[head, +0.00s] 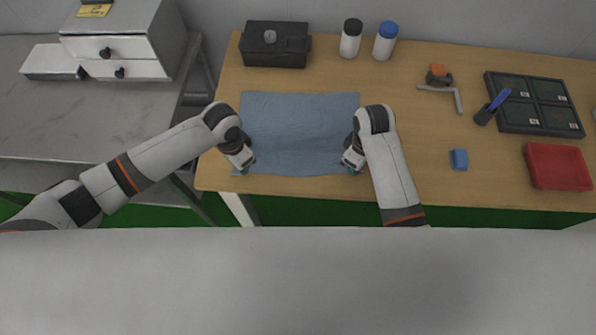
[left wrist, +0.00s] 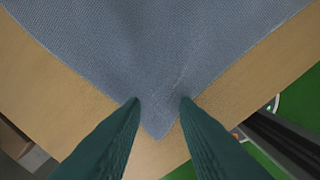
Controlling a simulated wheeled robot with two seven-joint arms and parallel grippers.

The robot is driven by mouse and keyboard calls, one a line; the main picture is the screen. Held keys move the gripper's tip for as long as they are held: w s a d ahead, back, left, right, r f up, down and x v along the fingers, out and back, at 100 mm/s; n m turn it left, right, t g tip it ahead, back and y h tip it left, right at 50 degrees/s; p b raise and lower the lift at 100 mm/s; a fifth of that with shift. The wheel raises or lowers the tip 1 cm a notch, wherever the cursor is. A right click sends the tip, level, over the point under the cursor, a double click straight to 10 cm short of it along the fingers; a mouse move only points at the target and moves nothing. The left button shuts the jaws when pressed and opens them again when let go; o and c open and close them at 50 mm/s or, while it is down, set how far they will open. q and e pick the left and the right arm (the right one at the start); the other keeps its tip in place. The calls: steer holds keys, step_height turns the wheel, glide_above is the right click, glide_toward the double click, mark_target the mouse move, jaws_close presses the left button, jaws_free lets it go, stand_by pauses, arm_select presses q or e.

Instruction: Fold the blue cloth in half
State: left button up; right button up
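The blue cloth (head: 298,130) lies flat and spread out on the wooden table, with its lower edge near the table's front edge. My left gripper (head: 242,168) is at the cloth's lower left corner. In the left wrist view the left gripper (left wrist: 161,100) is open, its dark green fingers on either side of the tip of the cloth (left wrist: 155,60), with a gap between them. My right gripper (head: 351,169) is at the cloth's lower right corner. Its fingers are small and partly hidden, so its opening cannot be made out.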

arm_select(q)
jaws_close()
arm_select(e)
steer(key=shift+f, duration=0.1)
jaws_close()
